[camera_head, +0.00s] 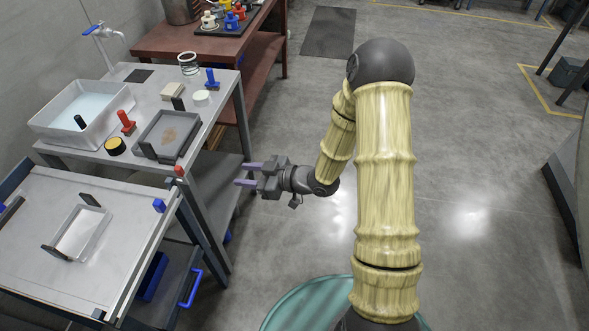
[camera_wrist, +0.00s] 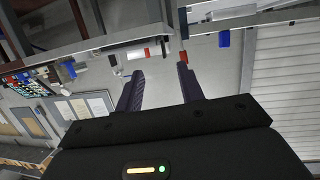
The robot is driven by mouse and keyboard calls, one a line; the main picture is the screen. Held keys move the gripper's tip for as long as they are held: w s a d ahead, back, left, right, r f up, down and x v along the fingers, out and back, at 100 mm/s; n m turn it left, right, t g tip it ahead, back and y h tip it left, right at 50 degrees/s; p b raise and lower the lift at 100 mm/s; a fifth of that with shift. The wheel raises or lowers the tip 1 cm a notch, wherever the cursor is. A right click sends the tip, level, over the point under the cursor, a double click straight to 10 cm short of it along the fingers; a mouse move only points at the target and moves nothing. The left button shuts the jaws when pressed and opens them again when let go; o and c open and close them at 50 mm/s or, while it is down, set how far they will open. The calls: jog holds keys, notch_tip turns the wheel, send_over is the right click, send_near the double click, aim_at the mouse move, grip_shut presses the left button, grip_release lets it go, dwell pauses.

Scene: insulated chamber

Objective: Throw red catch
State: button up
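A small red catch (camera_head: 179,171) stands at the back right corner of the near grey cart, beside the table. A red piece that looks like it shows in the wrist view (camera_wrist: 183,58), just beyond the right fingertip. My gripper (camera_head: 242,174) is in the air to the right of the cart and table, its purple fingers pointing left toward the catch. The fingers are apart with nothing between them, and a clear gap separates them from the catch. The wrist view also shows both fingers spread (camera_wrist: 162,78).
A blue catch (camera_head: 159,205) sits on the cart's right edge. The grey table (camera_head: 150,92) holds a white basin (camera_head: 70,105), a grey tray (camera_head: 165,135) and a red-handled tool (camera_head: 127,121). A frame (camera_head: 75,235) lies on the cart.

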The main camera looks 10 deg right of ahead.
jog(key=s+d+m+h+b, duration=0.1)
jog(key=d+m+h, duration=0.4)
jog(key=d+h, duration=0.5)
jog(key=shift+s+d+r+m+h, duration=0.15)
jog(key=shift+d+r+m+h, duration=0.25)
jog(key=shift+d, duration=0.7)
jog(key=shift+c, duration=0.5)
jog(key=c, duration=0.7)
jog(key=a+f+m+y, duration=0.1)
jog(key=a, duration=0.1)
jog(key=a+f+m+y+b, duration=0.1)
jog(key=a+f, duration=0.1)
jog(key=a, duration=0.1)
jog(key=w+a+f+m+y+b, duration=0.1)
jog(key=a+f, duration=0.1)
jog(key=a, duration=0.1)
jog(key=shift+w+y, duration=0.1)
jog(key=shift+y, duration=0.3)
grip_shut()
jog(key=w+a+r+m+t+y+b, duration=0.1)
jog(key=a+r+m+t+y, duration=0.1)
jog(key=a+m, duration=0.3)
jog(key=w+a+r+m+t+y+b, duration=0.1)
jog(key=a+r+m+t+y, duration=0.2)
jog(key=a+m+y, duration=0.2)
jog(key=shift+w+m+b, duration=0.25)
jog(key=shift+m+b, duration=0.15)
jog(key=shift+m, duration=0.5)
